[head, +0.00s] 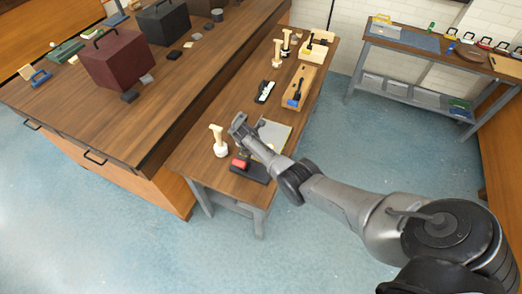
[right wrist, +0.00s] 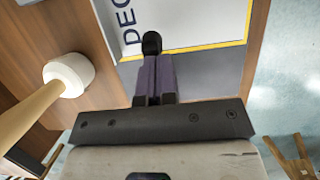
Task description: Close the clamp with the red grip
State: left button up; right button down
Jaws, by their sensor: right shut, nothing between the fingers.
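A clamp with a red grip (head: 240,163) sits on a dark base near the front end of the narrow wooden bench, in the head view. Its fine details are too small to tell, and it does not show in the right wrist view. My right gripper (head: 237,122) is above the bench, beyond the red grip in the head view and apart from it. In the right wrist view its fingers (right wrist: 152,45) are shut together and empty. My left gripper is not in view.
A pale wooden tool (head: 217,143) stands left of my right gripper; it also shows in the right wrist view (right wrist: 68,75). Several tools and wooden trays (head: 299,89) stand farther along the bench.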

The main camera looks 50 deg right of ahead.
jog(key=shift+d+f+y+b, duration=0.25)
jog(key=shift+f+y+b, duration=0.25)
jog(key=shift+b, duration=0.05)
jog(key=shift+w+d+f+g+y+b, duration=0.1)
jog(key=shift+d+f+g+y+b, duration=0.15)
jog(key=shift+y+b, duration=0.35)
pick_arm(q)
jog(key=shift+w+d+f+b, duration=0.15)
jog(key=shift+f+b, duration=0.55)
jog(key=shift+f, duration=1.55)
pick_arm(e)
jog(key=shift+f, duration=0.35)
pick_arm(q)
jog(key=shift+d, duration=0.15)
pick_arm(e)
jog(key=shift+d+f, duration=0.1)
notch_tip(320, 180, up, 8)
jog(key=p, duration=0.7)
jog(key=shift+w, duration=0.15)
pick_arm(q)
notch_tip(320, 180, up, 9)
jog(key=p, duration=0.2)
pick_arm(e)
notch_tip(320, 180, up, 6)
jog(key=shift+r, duration=0.25)
